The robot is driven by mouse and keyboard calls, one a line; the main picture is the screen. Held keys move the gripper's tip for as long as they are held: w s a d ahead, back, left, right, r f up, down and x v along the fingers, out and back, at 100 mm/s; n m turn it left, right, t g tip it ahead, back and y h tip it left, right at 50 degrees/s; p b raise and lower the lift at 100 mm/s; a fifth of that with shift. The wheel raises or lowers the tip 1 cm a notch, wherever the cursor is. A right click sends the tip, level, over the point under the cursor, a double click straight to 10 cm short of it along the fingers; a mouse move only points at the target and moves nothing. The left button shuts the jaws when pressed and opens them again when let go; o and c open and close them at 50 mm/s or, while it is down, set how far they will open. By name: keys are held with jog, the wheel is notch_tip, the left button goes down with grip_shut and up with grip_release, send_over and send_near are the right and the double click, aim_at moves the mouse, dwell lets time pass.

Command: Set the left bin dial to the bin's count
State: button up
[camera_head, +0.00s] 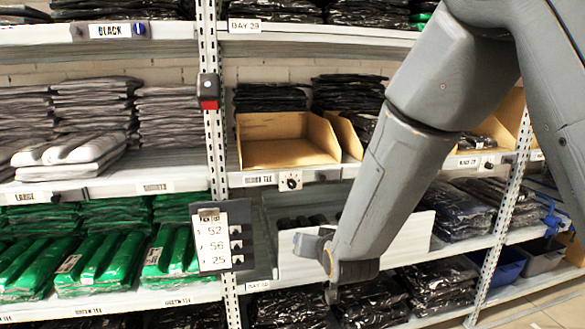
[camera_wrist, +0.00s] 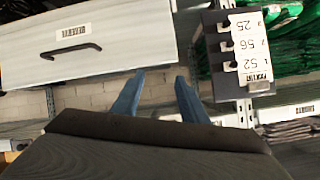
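The left cardboard bin (camera_head: 285,128) stands on the middle shelf in the head view; its visible inside looks empty. A white dial plate with a dark knob (camera_head: 290,180) is on the shelf edge below it; its setting is too small to read. A second dial (camera_head: 488,166) sits further right. A count board (camera_head: 222,236) on the post shows 52, 56 and 25 beside dark clips; it appears upside down in the wrist view (camera_wrist: 241,50). My gripper (camera_wrist: 158,88) has its blue fingers apart, with nothing between them. In the head view it is low, right of the board.
A white drawer or box front (camera_wrist: 85,45) with a dark handle lies close to my gripper; it also shows in the head view (camera_head: 412,240). Folded green packs (camera_head: 100,262) fill the lower left shelf.

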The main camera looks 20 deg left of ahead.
aim_at(292, 185)
jog(key=w+a+r+m+t+y+p, duration=0.1)
jog(key=w+a+r+t+y+p, duration=0.15)
jog(key=r, duration=0.25)
jog(key=w+a+r+t+y+p, duration=0.1)
jog(key=r+t+p, duration=0.1)
jog(key=r+p, duration=0.25)
jog(key=shift+h, duration=0.25)
jog(key=shift+r+x, duration=0.15)
jog(key=shift+x, duration=1.75)
jog(key=shift+r+x, duration=0.2)
jog(key=shift+x, duration=1.7)
grip_shut()
jog(key=n+b, duration=0.1)
jog(key=n, duration=0.2)
jog(key=shift+n+b, duration=0.65)
jog(key=shift+n, duration=1.85)
